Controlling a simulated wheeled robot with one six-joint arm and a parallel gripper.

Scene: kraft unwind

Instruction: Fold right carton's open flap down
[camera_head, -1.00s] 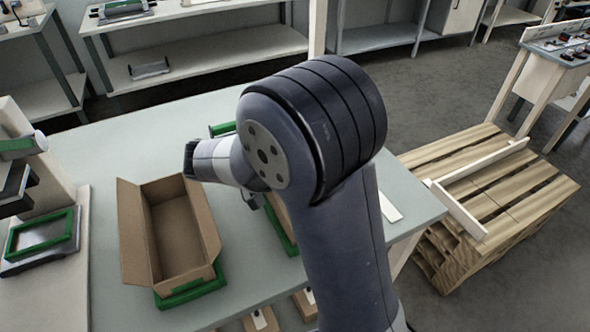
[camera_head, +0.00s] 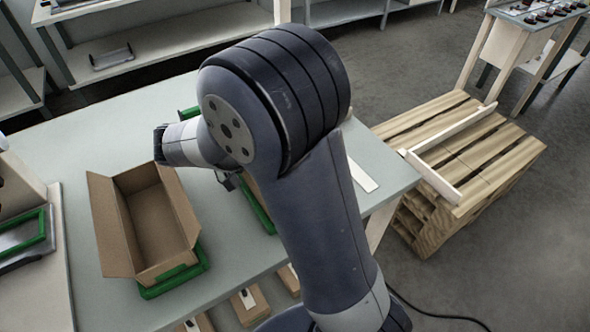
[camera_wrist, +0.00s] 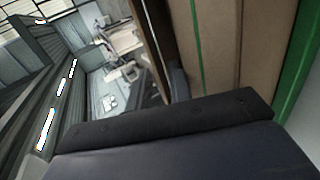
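The right carton (camera_head: 251,186) is brown and stands in a green holder (camera_head: 258,208) on the grey-green table. My arm hides most of it in the head view, including its flap. In the wrist view brown carton board (camera_wrist: 218,50) with a green strip fills the upper right, very close. My gripper (camera_head: 228,181) shows only as a small dark part below my wrist, beside the right carton. Its fingers cannot be made out. A dark block of my own fills the bottom of the wrist view. I cannot tell whether it touches the carton.
An open, empty carton (camera_head: 158,222) with raised flaps sits in another green holder (camera_head: 175,283) on the left. A pallet (camera_head: 470,160) with a white rail stands right of the table (camera_head: 385,170). Small brown boxes (camera_head: 250,304) lie below the table's front edge. Shelves stand behind.

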